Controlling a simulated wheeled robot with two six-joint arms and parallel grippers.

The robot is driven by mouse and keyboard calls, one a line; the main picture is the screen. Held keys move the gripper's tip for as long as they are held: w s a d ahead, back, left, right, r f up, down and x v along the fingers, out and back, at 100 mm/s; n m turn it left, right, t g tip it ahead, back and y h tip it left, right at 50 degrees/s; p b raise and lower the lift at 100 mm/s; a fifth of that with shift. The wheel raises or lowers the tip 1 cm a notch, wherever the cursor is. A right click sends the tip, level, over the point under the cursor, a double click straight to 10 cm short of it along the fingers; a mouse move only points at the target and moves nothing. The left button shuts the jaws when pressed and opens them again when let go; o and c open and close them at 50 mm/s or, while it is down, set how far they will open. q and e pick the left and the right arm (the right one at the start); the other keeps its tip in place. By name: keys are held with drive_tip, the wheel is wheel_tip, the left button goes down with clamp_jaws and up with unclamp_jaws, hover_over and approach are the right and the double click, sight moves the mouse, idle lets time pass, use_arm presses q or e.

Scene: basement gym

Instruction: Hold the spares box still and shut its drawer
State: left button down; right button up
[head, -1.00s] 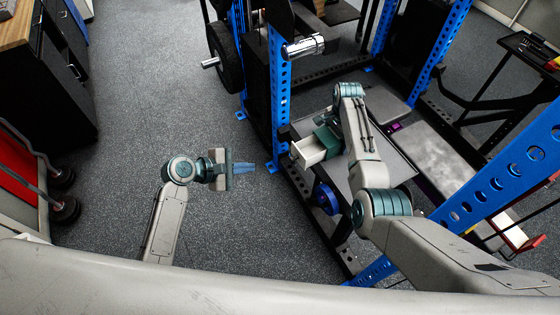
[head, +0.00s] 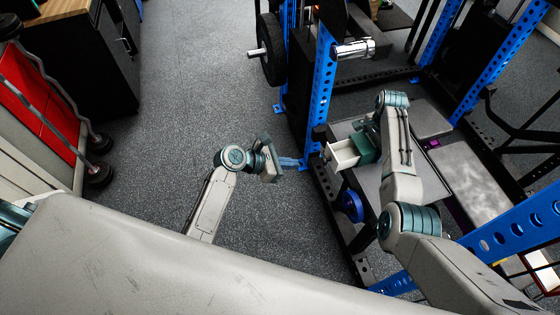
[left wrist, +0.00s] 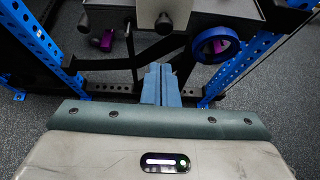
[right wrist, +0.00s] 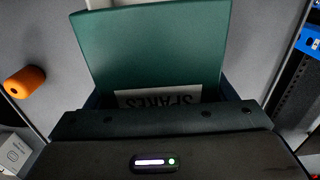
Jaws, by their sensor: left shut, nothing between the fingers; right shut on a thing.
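The spares box (head: 367,148) is green and stands on the grey bench-like surface at the rack, partly hidden by my right arm. Its pale drawer (head: 343,153) sticks out toward the left and is open. In the right wrist view the green box (right wrist: 155,45) shows close up with a "SPARES" label (right wrist: 150,97), upside down. My right gripper (right wrist: 165,108) is shut on the box; its fingertips are mostly hidden. My left gripper (head: 291,162) is shut and empty, left of the drawer and apart from it. In the left wrist view a pale part with a dark knob (left wrist: 163,22) lies beyond the fingers.
A blue rack upright (head: 322,95) stands just behind the drawer. A blue ring-shaped plate (head: 352,205) is below it, also seen in the left wrist view (left wrist: 215,45). An orange cylinder (right wrist: 24,82) lies beside the box. Open floor (head: 200,100) is at left.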

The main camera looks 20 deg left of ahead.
sight(331, 153)
use_arm(q)
drive_tip(key=w+d+f, duration=0.1)
drive_tip(key=w+d, duration=0.2)
drive_tip(key=d, duration=0.3)
drive_tip(key=shift+w+f, duration=0.35)
drive_tip(key=shift+w, duration=0.05)
drive_tip(key=w+d, duration=0.1)
drive_tip(key=d, duration=0.1)
drive_tip(key=w+d, duration=0.4)
drive_tip(key=shift+d, duration=0.3)
use_arm(e)
drive_tip(key=shift+a, duration=0.1)
use_arm(q)
drive_tip(key=shift+s+r, duration=0.1)
use_arm(e)
drive_tip(key=shift+s+a, duration=0.1)
use_arm(q)
drive_tip(key=s+a, duration=0.1)
drive_tip(key=a, duration=0.1)
drive_tip(key=s+a, duration=0.1)
drive_tip(key=a, duration=0.1)
drive_tip(key=shift+s, duration=0.3)
use_arm(e)
drive_tip(key=shift+d, duration=0.2)
use_arm(q)
drive_tip(key=v, duration=0.9)
drive_tip(key=shift+a, duration=0.25)
